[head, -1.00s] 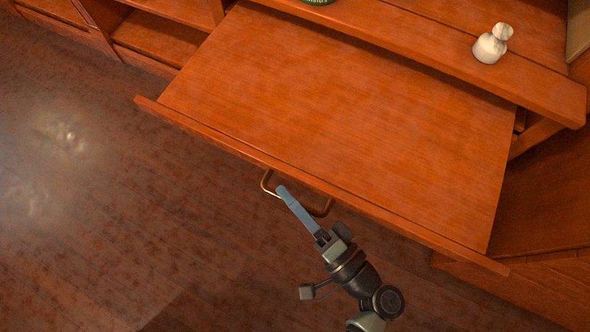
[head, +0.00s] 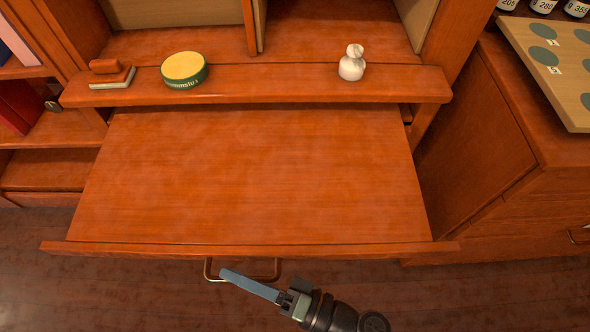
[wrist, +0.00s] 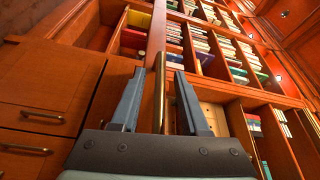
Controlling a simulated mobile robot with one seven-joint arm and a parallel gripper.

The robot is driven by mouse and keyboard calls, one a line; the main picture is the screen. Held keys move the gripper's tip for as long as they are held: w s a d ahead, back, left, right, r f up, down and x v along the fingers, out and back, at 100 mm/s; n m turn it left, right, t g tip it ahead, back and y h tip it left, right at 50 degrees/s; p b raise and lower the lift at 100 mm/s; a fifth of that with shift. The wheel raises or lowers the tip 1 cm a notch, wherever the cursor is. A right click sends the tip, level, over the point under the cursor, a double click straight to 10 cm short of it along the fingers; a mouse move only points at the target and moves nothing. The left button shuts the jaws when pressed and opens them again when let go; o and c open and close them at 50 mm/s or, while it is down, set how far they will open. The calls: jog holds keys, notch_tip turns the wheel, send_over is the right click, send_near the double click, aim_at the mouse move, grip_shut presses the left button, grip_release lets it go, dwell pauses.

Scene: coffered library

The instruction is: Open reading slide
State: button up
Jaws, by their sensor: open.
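The reading slide (head: 255,180) is a flat orange-brown wooden board, pulled far out from under the shelf ledge in the head view. Its brass handle (head: 212,272) is on the front edge. My gripper (head: 225,274) is at the handle, its blue-grey fingers overlapping it in the head view. I cannot tell whether a finger touches the handle.
On the ledge (head: 270,84) above the slide stand a green and yellow round tin (head: 184,72), a wooden stamp block (head: 112,74) and a small white figure (head: 351,64). A cabinet (head: 470,150) is at the right. Bare floor (head: 120,300) lies in front.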

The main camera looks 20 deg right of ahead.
jog(key=v, duration=1.3)
